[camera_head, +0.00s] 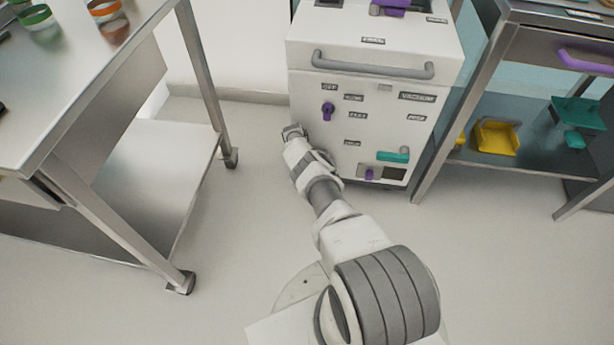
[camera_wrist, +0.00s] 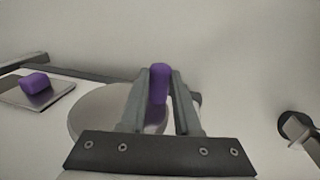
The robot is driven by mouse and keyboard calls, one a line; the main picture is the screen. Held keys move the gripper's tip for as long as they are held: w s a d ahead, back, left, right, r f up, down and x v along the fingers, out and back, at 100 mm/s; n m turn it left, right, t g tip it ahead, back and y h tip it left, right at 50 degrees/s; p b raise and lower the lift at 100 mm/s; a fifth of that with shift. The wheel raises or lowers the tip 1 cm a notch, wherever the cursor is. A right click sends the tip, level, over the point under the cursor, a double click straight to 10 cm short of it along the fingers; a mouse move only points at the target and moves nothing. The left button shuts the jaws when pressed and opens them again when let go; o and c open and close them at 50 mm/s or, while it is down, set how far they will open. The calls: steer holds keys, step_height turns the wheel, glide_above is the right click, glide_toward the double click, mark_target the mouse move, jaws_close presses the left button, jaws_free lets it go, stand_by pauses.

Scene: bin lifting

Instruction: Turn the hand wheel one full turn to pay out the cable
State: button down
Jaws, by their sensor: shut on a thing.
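In the wrist view, a pale round hand wheel (camera_wrist: 92,112) carries an upright purple handle (camera_wrist: 159,84). My gripper (camera_wrist: 159,78) has a finger on each side of this handle and is shut on it. The gripper's base hides the near part of the wheel. In the head view, my gripper (camera_head: 292,132) is at the left edge of the white cabinet (camera_head: 385,120), low beside its front. The wheel and its handle cannot be made out there. The cable cannot be made out in either view.
The cabinet has a grey bar handle (camera_head: 372,66), a purple knob (camera_head: 327,110) and a teal handle (camera_head: 393,156). A steel table (camera_head: 150,80) stands left. A rack (camera_head: 480,90) with a yellow bin (camera_head: 495,137) stands right. Floor between table and cabinet is clear.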

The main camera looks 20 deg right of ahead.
steer(key=c, duration=0.6)
jaws_free()
steer(key=shift+r, duration=0.1)
steer(key=shift+w+a+r+p, duration=0.4)
steer(key=shift+r+p, duration=1.4)
steer(key=shift+r, duration=1)
steer(key=shift+w+a+r+p, duration=0.2)
steer(key=shift+a+r+p, duration=0.35)
steer(key=shift+r+p, duration=1.8)
steer(key=shift+w+a+r+p, duration=0.4)
steer(key=shift+r+p, duration=0.9)
steer(key=shift+r, duration=2)
steer(key=shift+s, duration=0.1)
steer(key=shift+c, duration=0.4)
